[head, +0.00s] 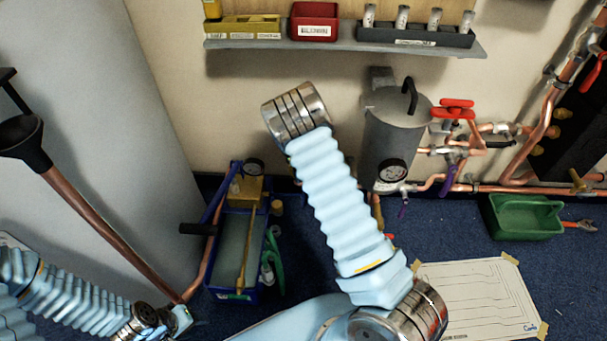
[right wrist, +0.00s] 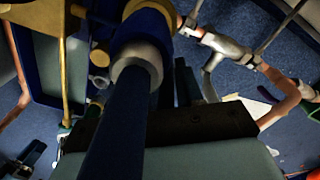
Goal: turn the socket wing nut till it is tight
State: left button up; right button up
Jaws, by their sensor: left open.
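I cannot pick out the socket wing nut for certain. A red winged handle (head: 455,108) sits on the copper manifold (head: 470,187) at the right of the head view, beside a grey canister (head: 388,145). A silver fitting (right wrist: 228,47) on copper pipe shows at the upper right of the right wrist view. My left gripper (head: 183,318) is open at the lower left of the head view, far from the manifold. My right gripper (right wrist: 160,125) shows only as a dark body in its wrist view; its fingers are not clear, and in the head view my arm hides it.
A blue pump unit (head: 238,245) stands on the floor left of my right arm. A shelf (head: 340,47) with bins runs along the wall. A green tray (head: 524,215) and a taped paper sheet (head: 475,300) lie on the blue carpet at right.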

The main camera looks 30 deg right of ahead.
notch_tip(320, 180, up, 13)
jog(key=p, duration=0.1)
dwell(0.6)
